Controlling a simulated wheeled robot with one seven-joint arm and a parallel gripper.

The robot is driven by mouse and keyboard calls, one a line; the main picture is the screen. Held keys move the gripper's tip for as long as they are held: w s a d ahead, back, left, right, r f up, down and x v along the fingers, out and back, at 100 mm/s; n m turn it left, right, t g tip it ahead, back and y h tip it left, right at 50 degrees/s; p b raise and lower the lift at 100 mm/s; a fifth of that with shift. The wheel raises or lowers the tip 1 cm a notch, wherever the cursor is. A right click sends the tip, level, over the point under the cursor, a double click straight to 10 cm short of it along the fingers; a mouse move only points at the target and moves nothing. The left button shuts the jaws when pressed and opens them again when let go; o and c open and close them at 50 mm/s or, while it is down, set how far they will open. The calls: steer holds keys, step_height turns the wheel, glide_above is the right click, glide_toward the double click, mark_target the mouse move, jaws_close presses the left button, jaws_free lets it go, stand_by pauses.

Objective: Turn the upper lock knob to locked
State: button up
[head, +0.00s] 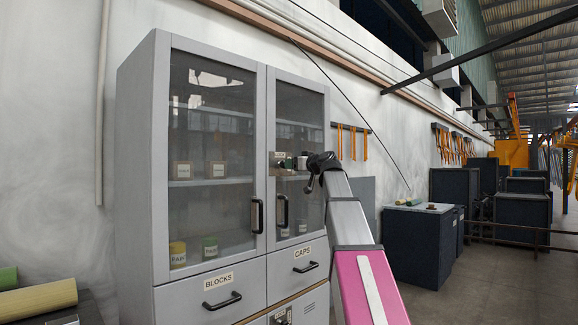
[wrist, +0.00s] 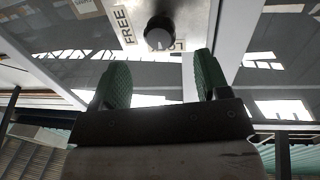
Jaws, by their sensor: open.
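The upper lock knob (wrist: 160,33) is dark and round on a metal plate (wrist: 190,15) in the wrist view. The plate has a FREE label (wrist: 124,24) on its left and another label partly hidden behind the knob. My gripper (wrist: 160,63) is open and empty. Its two green fingers stand apart, one on each side of the knob's line, with the knob just past their tips. In the head view my gripper (head: 289,163) is at the upper right door of the grey cabinet (head: 140,190), where it hides most of the knob.
The cabinet has two glass doors with black handles (head: 257,216), and drawers labelled BLOCKS (head: 218,282) and CAPS (head: 303,252). A lower lock plate (head: 281,316) is at the bottom edge. A dark workbench (head: 418,240) stands to the right.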

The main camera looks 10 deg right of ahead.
steer(key=v, duration=0.3)
steer(key=shift+s, duration=0.15)
steer(key=s+a+f+m+g+h, duration=0.2)
steer(key=f+g, duration=0.2)
steer(key=f, duration=1.8)
steer(key=s+a+f+m+g+h, duration=0.1)
steer(key=a+f+g+h, duration=0.15)
steer(key=f, duration=1.85)
steer(key=s+f+m+g+h, duration=0.1)
steer(key=s+f+g, duration=0.3)
steer(key=s+f, duration=0.8)
steer(key=s+f+m+g+h, duration=0.2)
steer(key=s+f+g, duration=0.3)
steer(key=s+f, duration=0.8)
step_height(320, 180, down, 8)
steer(key=shift+a+r+h, duration=0.1)
steer(key=shift+a+h, duration=0.15)
steer(key=shift+h, duration=0.4)
steer(key=shift+s, duration=0.15)
